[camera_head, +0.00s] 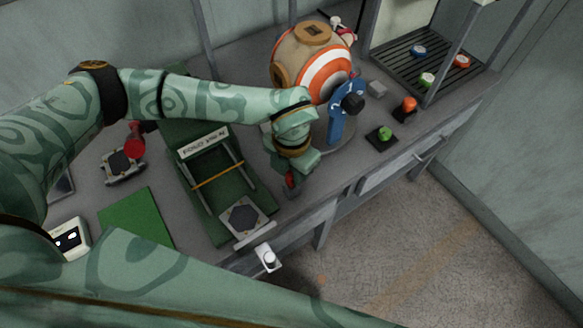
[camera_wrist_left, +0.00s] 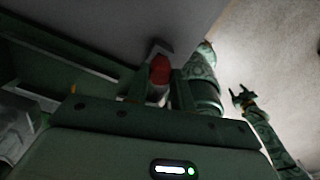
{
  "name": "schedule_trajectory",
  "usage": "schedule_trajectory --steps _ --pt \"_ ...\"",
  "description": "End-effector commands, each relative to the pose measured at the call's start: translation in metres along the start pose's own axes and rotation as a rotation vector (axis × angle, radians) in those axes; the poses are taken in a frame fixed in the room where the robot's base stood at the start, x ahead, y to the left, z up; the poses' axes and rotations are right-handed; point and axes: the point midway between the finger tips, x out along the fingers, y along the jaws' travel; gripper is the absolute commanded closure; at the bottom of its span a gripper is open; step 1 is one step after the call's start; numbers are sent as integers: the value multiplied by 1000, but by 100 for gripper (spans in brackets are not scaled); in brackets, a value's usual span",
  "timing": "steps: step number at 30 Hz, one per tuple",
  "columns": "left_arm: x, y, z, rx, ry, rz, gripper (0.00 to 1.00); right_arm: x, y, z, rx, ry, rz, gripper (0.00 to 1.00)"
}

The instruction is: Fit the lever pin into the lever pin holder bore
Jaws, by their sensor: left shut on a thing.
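My left gripper (camera_head: 291,182) points down above the front of the bench, right of the green press frame. It is shut on a red-ended piece (camera_head: 292,179), likely the lever pin. In the left wrist view the red end (camera_wrist_left: 160,69) shows between the fingers, with a pale part below it; the rest is hidden. A small white bracket with a round fitting (camera_head: 268,258) sits at the bench's front edge; I cannot tell whether it is the lever pin holder, and no bore shows clearly. My right gripper (camera_wrist_left: 241,99) shows open and empty in the left wrist view.
The green press frame (camera_head: 212,180) with a dark plate stands left of the gripper. A blue lever (camera_head: 340,112) stands beside an orange-white ball (camera_head: 320,70). Green (camera_head: 384,133) and orange (camera_head: 408,104) buttons are further right. A green mat (camera_head: 137,218) lies front left.

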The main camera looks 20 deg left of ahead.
Motion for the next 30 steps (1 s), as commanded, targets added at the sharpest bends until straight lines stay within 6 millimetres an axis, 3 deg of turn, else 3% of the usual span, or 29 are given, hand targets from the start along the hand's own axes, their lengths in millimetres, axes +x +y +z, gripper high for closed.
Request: schedule_trajectory --steps 25,26,27,28,30 --pt "22 0 0 1 1 -1 99 10 -1 3 0 -6 -1 50" --pt "22 0 0 1 1 -1 71 10 0 3 0 -6 -1 50" --pt "21 0 0 1 1 0 60 10 0 3 0 -6 -1 50" --pt "21 0 0 1 1 0 51 10 0 3 0 -6 -1 50" --pt "21 0 0 1 0 0 51 10 0 3 0 -6 -1 50"
